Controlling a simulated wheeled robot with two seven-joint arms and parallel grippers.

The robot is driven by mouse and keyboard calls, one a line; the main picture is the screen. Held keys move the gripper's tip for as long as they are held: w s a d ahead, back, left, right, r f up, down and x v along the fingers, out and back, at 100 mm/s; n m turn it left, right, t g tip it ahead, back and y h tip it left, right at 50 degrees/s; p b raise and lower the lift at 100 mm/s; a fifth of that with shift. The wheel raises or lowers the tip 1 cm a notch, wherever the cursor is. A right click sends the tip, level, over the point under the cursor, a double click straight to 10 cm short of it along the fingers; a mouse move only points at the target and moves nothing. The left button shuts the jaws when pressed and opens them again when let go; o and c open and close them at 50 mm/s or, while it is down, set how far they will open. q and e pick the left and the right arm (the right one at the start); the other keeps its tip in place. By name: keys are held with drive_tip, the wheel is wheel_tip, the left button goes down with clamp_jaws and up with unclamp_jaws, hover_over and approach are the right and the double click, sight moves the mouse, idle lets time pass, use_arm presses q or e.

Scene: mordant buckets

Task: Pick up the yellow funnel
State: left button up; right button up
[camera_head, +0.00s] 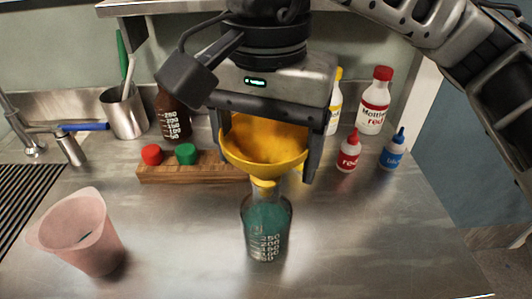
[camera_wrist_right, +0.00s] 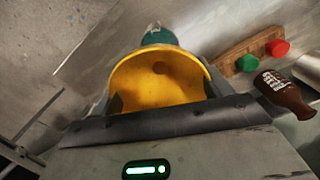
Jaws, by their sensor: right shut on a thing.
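The yellow funnel (camera_head: 262,145) is between the two fingers of my right gripper (camera_head: 266,168), which is shut on it. It sits mouth up, tilted toward the head camera. Its spout is at the neck of a clear bottle (camera_head: 265,225) holding teal liquid. I cannot tell whether the spout tip is inside the neck or just above it. In the right wrist view the funnel (camera_wrist_right: 158,80) fills the space between the fingers, with the teal bottle (camera_wrist_right: 159,36) beyond it. My left gripper is not in view.
A pink beaker (camera_head: 80,235) stands front left. A wooden block (camera_head: 215,170) with red and green caps is behind the bottle, near a brown bottle (camera_head: 172,115). Red (camera_head: 349,152) and blue (camera_head: 393,150) dropper bottles stand right. The front right counter is clear.

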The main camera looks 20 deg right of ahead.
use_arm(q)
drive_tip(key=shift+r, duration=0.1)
use_arm(e)
drive_tip(key=shift+r+p, duration=0.4)
drive_tip(key=shift+r, duration=0.25)
wheel_tip(320, 180, up, 3)
drive_tip(key=shift+s+a+f+p, duration=0.1)
drive_tip(key=shift+a+p, duration=0.05)
drive_tip(key=shift+p, duration=0.6)
use_arm(q)
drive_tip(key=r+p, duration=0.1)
drive_tip(key=p, duration=0.1)
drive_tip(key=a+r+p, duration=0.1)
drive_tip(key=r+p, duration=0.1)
drive_tip(key=p, duration=0.1)
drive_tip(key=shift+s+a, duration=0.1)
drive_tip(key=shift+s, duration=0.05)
use_arm(e)
drive_tip(key=s+a+r, duration=0.6)
drive_tip(key=s+r, duration=0.3)
drive_tip(key=s, duration=0.3)
drive_tip(key=shift+a, duration=0.35)
use_arm(q)
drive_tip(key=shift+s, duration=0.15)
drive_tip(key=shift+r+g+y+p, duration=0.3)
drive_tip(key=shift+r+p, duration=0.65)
drive_tip(key=shift+p, duration=0.05)
use_arm(e)
drive_tip(key=shift+r, duration=2.45)
